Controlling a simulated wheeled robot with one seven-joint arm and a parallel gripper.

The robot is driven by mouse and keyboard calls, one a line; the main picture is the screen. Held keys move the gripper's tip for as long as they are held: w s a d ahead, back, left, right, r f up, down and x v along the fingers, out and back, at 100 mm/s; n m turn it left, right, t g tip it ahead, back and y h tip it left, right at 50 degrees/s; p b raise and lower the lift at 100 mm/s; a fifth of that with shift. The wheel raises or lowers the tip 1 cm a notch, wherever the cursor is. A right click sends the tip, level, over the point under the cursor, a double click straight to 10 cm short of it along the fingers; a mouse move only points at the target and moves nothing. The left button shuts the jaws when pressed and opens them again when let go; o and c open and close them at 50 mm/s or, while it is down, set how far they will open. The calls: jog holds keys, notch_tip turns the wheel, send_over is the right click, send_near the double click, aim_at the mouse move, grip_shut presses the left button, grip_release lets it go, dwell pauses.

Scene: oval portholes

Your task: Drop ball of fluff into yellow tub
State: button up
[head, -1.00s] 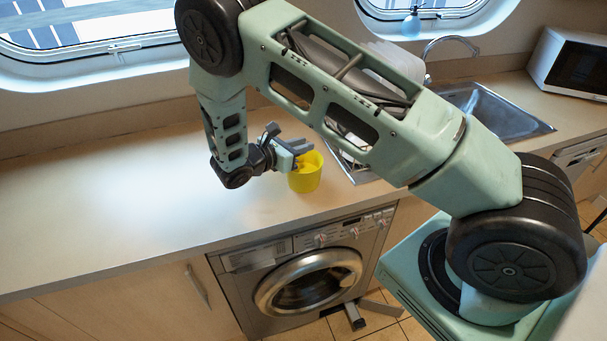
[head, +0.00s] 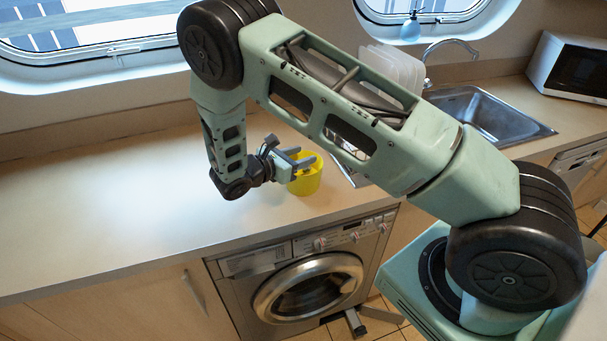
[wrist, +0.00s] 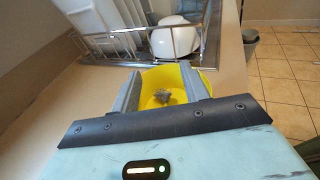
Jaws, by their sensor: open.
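The yellow tub (head: 305,181) stands on the counter above the washing machine. It also shows in the wrist view (wrist: 203,82), behind my fingers. The grey ball of fluff (wrist: 162,96) shows between my two fingers in the wrist view, against the yellow inside of the tub. It looks to be inside the tub, apart from the fingers. My gripper (head: 302,159) is open at the tub's rim, on its upper left side. In the wrist view the fingers (wrist: 162,92) are spread wide, with nothing held between them. The fluff is hidden in the head view.
A dish rack (wrist: 135,45) with white plates and a white bowl (wrist: 175,38) stands just beyond the tub. The sink (head: 490,115) lies to the right. The counter (head: 100,200) left of the tub is clear.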

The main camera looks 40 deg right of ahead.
jog(key=b+v, duration=0.5)
jog(key=v, duration=1.2)
jog(key=shift+s+r, duration=0.1)
jog(key=shift+r, duration=0.05)
jog(key=s+a+r+m+y, duration=0.2)
jog(key=s+m+y, duration=0.2)
jog(key=s, duration=0.5)
jog(key=s+a+r+m+g+y, duration=0.1)
jog(key=s+a+r+m+y, duration=0.1)
jog(key=s+y, duration=0.5)
jog(key=s+a+r+m+y, duration=0.3)
jog(key=s+m+y, duration=0.2)
jog(key=s, duration=0.7)
jog(key=shift+s+m+g, duration=0.25)
jog(key=shift+m+g, duration=0.05)
